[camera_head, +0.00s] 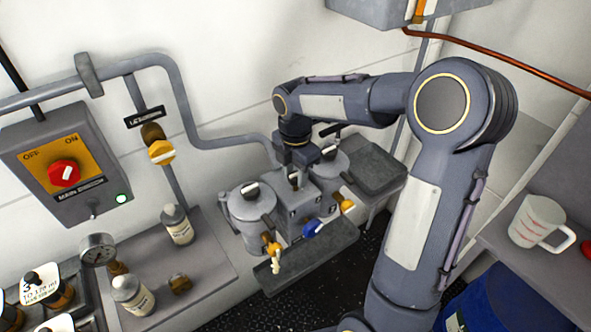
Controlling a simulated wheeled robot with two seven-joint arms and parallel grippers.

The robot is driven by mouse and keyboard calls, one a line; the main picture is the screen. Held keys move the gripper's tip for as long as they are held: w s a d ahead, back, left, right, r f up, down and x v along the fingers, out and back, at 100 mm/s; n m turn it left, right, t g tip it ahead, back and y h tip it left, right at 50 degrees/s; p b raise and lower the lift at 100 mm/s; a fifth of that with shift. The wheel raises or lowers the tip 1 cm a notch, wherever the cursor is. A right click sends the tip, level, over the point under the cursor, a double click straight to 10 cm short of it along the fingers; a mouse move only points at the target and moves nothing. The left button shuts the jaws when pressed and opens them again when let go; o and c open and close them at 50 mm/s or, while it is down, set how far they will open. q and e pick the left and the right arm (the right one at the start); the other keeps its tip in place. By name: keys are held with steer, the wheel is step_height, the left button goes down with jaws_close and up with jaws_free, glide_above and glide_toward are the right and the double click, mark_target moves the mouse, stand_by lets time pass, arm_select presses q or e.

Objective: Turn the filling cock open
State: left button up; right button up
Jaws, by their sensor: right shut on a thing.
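My right gripper (297,170) reaches down from above to the middle grey block (303,205) of a dispensing unit. It is shut on a small dark knob (294,180) with a light mark on top of that block; the fingers partly hide it. A yellow-handled valve (161,152) sits on the wall pipe under a black label too small to read. The unit's front carries a left tap with an orange body (271,247), a blue tap (312,230) and a yellow-orange tap (346,206). I cannot tell from lettering which is the filling cock. My left gripper is not in view.
A round grey vessel (250,212) with a knobbed lid stands left of the block, another (331,163) right of it. A grey drip tray (308,262) lies below. A jug (538,222) stands right.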

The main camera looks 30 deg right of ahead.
mark_target(295, 175)
steer(key=shift+n, duration=0.5)
steer(key=o, duration=1)
step_height(295, 175, up, 8)
steer(key=shift+f, duration=0.1)
stand_by(0.4)
